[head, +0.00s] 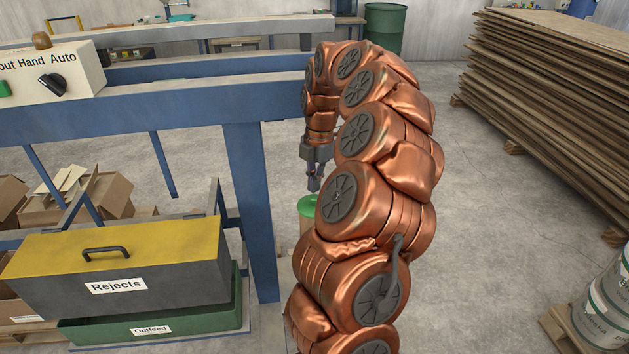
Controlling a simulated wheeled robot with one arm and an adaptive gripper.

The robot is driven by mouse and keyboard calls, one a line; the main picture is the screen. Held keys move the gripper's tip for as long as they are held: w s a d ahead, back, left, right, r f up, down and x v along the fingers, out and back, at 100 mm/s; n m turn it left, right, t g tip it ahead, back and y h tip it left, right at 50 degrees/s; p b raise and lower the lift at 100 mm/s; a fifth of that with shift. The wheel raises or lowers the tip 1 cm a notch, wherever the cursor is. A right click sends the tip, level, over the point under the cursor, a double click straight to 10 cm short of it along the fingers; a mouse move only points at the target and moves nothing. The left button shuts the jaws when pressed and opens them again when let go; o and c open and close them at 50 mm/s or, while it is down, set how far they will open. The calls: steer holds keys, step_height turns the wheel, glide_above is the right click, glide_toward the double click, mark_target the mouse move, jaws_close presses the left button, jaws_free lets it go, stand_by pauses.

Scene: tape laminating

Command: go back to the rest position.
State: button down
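My copper-coloured arm rises from the bottom middle, arches over and bends back down. My gripper (315,183) hangs from its end, pointing down, beside the blue frame post. It sits just above a green round thing (307,207), which the arm partly hides. The gripper's fingers are small in the view, and I cannot tell whether they are apart or together. I see nothing clearly held in it.
A blue machine frame (250,200) with a control box (50,75) stands at left. Below are a Rejects box (160,262) and a green Outfeed tray (150,329). Stacked boards (560,100) and buckets (605,305) stand at right. Floor between is clear.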

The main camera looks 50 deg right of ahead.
steer(key=shift+f+b, duration=0.4)
steer(key=shift+f, duration=0.65)
steer(key=shift+r, duration=0.1)
steer(key=shift+r+p, duration=1.6)
steer(key=shift+r, duration=1.85)
steer(key=shift+a, duration=0.1)
steer(key=s+a+r+m, duration=0.2)
steer(key=a+m, duration=0.1)
steer(key=a, duration=0.8)
steer(key=s+a+r+m, duration=0.2)
steer(key=s+a+m, duration=0.1)
steer(key=a, duration=0.9)
steer(key=s+a+f+m, duration=0.2)
steer(key=s+a+m, duration=0.1)
steer(key=s, duration=0.3)
steer(key=s+a+f+m+g+h, duration=0.1)
steer(key=s+a+m, duration=0.2)
steer(key=s+m, duration=0.2)
steer(key=s+a+f+m, duration=0.2)
steer(key=s+a+m, duration=0.1)
steer(key=s, duration=0.4)
steer(key=shift+s+a+f+m+g, duration=0.2)
steer(key=shift+s+f+m+g, duration=0.1)
steer(key=shift+s+m+g, duration=0.15)
